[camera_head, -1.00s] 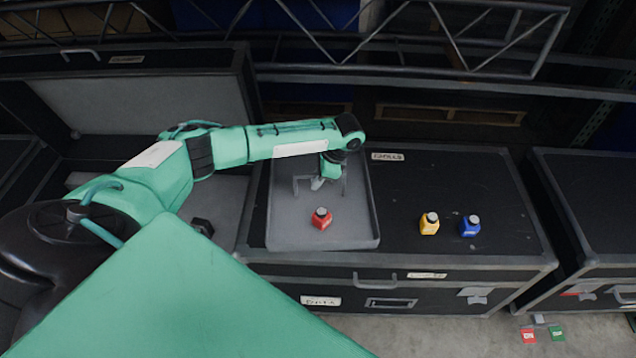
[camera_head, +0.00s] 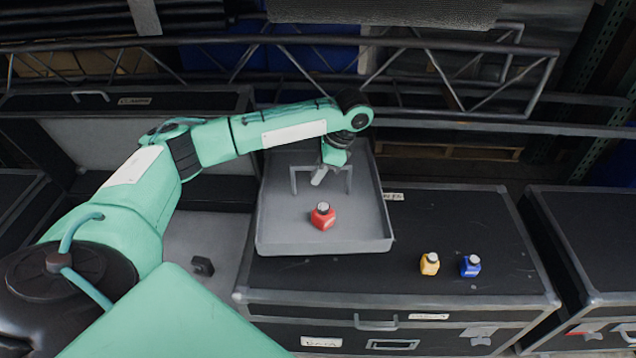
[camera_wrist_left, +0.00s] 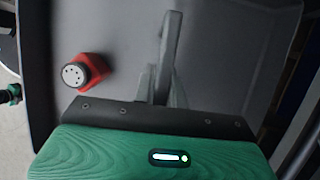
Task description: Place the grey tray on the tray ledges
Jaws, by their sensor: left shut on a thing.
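The grey tray (camera_head: 328,246) hangs above the left part of the black case lid, with a red bottle (camera_head: 322,216) standing in it. My left gripper (camera_head: 320,177) is shut on the tray's upright bar handle, near the tray's middle. In the left wrist view, the tray (camera_wrist_left: 225,60) fills most of the picture. The handle stands at the fingers (camera_wrist_left: 155,92), and the red bottle (camera_wrist_left: 84,72) is to the left. The tray ledges cannot be made out for certain; my arm hides part of the open case to the left. My right gripper is not in view.
A yellow bottle (camera_head: 429,264) and a blue bottle (camera_head: 470,266) stand on the black case lid (camera_head: 400,285), right of the tray. An open case with a grey inside (camera_head: 205,228) lies to the left. A metal truss (camera_head: 440,75) runs behind.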

